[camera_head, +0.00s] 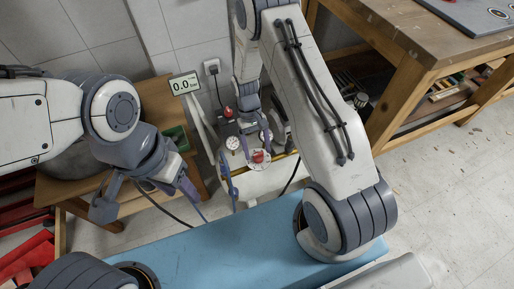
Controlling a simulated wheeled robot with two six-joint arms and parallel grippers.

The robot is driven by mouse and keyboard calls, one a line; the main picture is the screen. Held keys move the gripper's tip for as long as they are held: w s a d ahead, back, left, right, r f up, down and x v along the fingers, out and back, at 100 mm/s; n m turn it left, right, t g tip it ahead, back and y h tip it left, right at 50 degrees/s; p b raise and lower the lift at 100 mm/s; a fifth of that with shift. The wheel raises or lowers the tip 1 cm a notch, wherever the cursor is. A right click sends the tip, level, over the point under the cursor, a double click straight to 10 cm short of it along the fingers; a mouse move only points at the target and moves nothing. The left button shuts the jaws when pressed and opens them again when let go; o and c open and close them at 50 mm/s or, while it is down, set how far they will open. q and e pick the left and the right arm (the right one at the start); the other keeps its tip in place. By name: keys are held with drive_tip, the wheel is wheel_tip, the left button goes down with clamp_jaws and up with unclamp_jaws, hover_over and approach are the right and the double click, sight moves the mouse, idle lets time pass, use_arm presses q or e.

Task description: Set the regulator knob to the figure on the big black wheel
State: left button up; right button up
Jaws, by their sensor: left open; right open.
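The regulator knob (257,156) is small and red, on a white round dial (262,166) near the middle of the view. A small white gauge (232,142) is just up and left of it. My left gripper (148,195) is open and empty, left of the regulator. I cannot make out a big black wheel or any figure on one.
A wooden workbench (420,45) stands at the upper right. A low wooden table (155,100) stands behind my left arm. Red bars (25,255) lie at the left edge. A wall socket (212,67) is on the tiled wall. Floor at the right is clear.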

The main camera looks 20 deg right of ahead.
drive_tip(key=p+v, duration=0.1)
drive_tip(key=v, duration=0.9)
drive_tip(key=shift+r, duration=0.25)
drive_tip(key=s+a+r+n+t, duration=0.35)
drive_tip(key=s+a+r, duration=0.65)
drive_tip(key=r, duration=0.4)
drive_tip(key=s+a+r+n+t+y, duration=0.1)
drive_tip(key=s+r+n, duration=0.1)
drive_tip(key=s, duration=0.4)
drive_tip(key=s+a+r+n, duration=0.1)
drive_tip(key=s+r, duration=0.2)
drive_tip(key=s, duration=0.4)
wheel_tip(320, 180, up, 14)
drive_tip(key=p, duration=1.5)
drive_tip(key=shift+a+r, duration=0.15)
drive_tip(key=shift+r, duration=0.05)
